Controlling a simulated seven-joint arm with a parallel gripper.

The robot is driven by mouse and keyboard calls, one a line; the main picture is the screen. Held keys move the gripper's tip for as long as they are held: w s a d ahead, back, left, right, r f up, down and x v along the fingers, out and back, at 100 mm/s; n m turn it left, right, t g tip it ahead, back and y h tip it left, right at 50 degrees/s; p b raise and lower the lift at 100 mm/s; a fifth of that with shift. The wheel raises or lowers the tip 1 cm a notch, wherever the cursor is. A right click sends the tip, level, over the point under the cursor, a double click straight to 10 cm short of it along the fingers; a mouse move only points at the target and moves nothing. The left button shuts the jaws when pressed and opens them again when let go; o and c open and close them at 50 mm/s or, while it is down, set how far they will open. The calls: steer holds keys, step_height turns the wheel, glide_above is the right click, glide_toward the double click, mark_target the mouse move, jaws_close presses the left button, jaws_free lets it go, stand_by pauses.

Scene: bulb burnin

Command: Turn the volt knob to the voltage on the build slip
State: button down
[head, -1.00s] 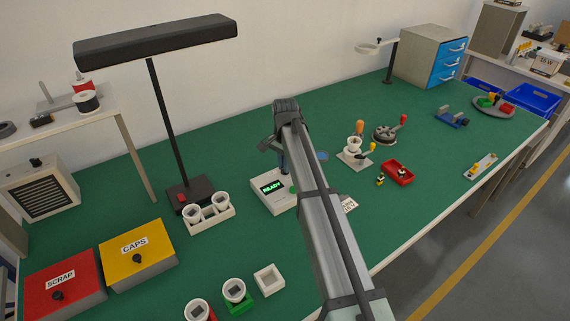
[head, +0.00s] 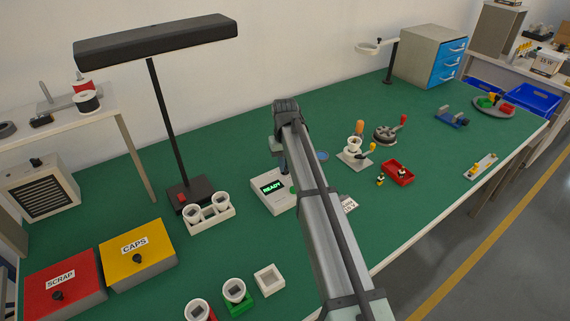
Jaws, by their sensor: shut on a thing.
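The tester (head: 276,201) is a pale box on the green bench, mid-picture. Its display (head: 272,187) reads READY in green. My gripper (head: 283,166) is over the tester's back edge, pointing down, mostly behind my own arm. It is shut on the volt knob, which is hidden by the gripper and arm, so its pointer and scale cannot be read. A white slip (head: 349,204) with dark print lies just right of my arm, partly covered by it. Its print is too small and slanted to read surely.
A black lamp (head: 186,190) and a white holder with two cups (head: 211,221) stand left of the tester. A red tray (head: 398,173) and a hand-lever fixture (head: 355,158) stand to the right. Yellow CAPS (head: 137,257) and red SCRAP (head: 62,288) boxes are front left.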

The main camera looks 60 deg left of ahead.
steer(key=n, duration=0.3)
steer(key=shift+n, duration=0.5)
steer(key=c, duration=1.2)
jaws_free()
step_height(320, 180, up, 14)
steer(key=shift+f, duration=0.1)
